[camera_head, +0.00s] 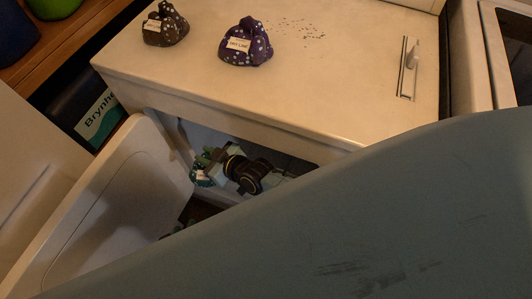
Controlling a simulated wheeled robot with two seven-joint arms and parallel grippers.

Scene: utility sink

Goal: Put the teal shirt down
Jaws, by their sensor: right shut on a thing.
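A large teal-grey surface (330,230) fills the lower right of the head view, very close to the camera. It appears to be the teal shirt, with dark smudges on it and a slanting upper edge. It hides much of what lies below and behind it. Neither of my grippers shows; what holds the shirt cannot be seen.
A cream worktop (350,95) carries a brown spotted bundle (165,25), a purple spotted bundle (246,43) and scattered dark specks. Below it, an open white door or panel (120,200) borders a space with a black object (247,174). A labelled box (97,118) stands left.

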